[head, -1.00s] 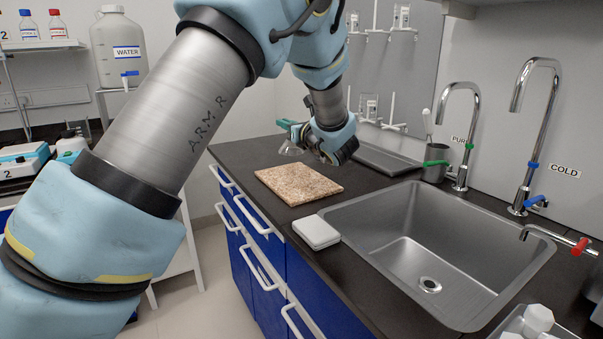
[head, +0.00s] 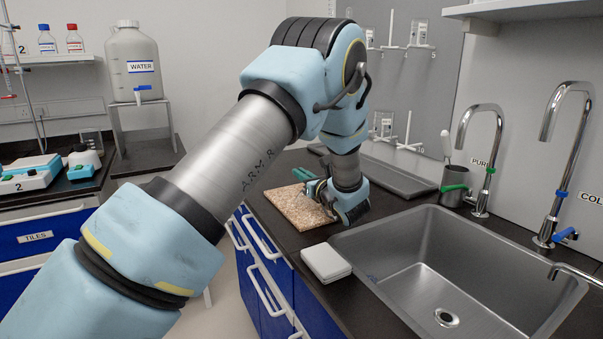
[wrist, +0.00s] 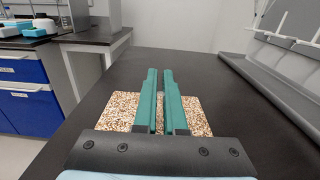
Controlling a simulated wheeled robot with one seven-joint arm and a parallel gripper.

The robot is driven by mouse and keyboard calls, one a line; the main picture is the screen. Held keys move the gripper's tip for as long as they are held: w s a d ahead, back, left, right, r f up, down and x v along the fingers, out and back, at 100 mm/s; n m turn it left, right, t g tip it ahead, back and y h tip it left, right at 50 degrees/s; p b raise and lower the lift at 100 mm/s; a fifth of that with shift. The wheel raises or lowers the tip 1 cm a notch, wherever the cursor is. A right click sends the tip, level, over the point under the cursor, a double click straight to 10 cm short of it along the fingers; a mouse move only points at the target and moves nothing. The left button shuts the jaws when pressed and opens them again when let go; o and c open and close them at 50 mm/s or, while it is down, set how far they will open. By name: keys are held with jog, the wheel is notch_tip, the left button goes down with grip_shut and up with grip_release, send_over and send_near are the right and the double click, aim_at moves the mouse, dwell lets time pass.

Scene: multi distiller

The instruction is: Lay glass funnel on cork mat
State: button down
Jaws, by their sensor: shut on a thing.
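The cork mat (head: 289,209) is a speckled brown square lying on the dark counter to the left of the sink. It also shows in the wrist view (wrist: 115,112), behind and on both sides of my fingers. My gripper (head: 311,187) is over the mat, with its green fingers low near the mat's surface. In the wrist view my gripper (wrist: 159,74) has its two fingers close together with a narrow gap. It is shut on the glass funnel, which is clear and mostly hidden by the fingers and wrist; I cannot tell whether it touches the mat.
A white box (head: 326,262) sits in front of the mat, beside the steel sink (head: 400,252). A grey tray (head: 385,176) lies along the back wall. Taps and a steel cup (head: 454,186) stand behind the sink. The counter left of the mat ends at an edge.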

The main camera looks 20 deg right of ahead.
jog(key=c, duration=1.4)
grip_release()
jog(key=shift+f, duration=0.1)
jog(key=shift+c, duration=0.2)
jog(key=o, duration=0.4)
jog(key=shift+o, duration=0.2)
jog(key=shift+r, duration=0.3)
jog(key=s, duration=0.4)
jog(key=s+b, duration=0.1)
jog(key=s, duration=0.3)
jog(key=s+d+b, duration=0.1)
jog(key=s, duration=0.3)
jog(key=shift+f, duration=0.15)
